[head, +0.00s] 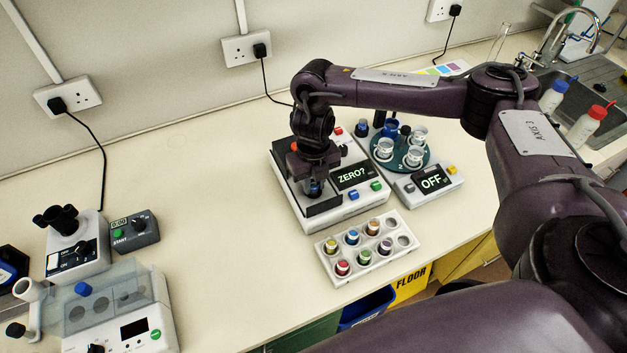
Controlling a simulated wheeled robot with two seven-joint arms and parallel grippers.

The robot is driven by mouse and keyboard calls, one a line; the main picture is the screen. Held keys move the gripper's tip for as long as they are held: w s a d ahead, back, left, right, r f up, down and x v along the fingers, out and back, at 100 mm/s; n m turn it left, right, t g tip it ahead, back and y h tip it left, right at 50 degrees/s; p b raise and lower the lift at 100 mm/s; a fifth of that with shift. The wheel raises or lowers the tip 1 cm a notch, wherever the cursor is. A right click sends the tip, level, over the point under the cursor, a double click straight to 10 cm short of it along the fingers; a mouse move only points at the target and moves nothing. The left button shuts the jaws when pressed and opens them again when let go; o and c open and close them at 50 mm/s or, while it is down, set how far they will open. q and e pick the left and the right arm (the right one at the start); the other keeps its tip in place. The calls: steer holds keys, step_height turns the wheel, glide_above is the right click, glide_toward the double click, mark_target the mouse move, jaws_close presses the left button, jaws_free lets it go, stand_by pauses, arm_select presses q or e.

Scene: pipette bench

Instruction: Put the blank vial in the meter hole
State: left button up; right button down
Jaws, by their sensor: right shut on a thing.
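The meter (340,209) is a white box with a dark top panel and a display reading "ZERO?". My right gripper (313,183) points down over the dark panel on the meter's left part. It is shut on a small vial (314,189), taken as the blank vial, of which only a bluish, glassy bit shows between the fingers. The meter hole is hidden under the gripper and vial, so I cannot tell whether the vial is inside it or just above it. My left gripper is not in view.
A white rack (326,270) with several colour-capped vials stands in front of the meter. To the right is a stirrer-like device (455,188) with beakers, reading "OFF". Other instruments (120,312) stand at the left. The bench's middle left is clear.

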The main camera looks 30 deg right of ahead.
steer(key=shift+f, duration=0.15)
steer(key=shift+f+b, duration=0.35)
steer(key=shift+s+f, duration=0.15)
steer(key=shift+f, duration=0.05)
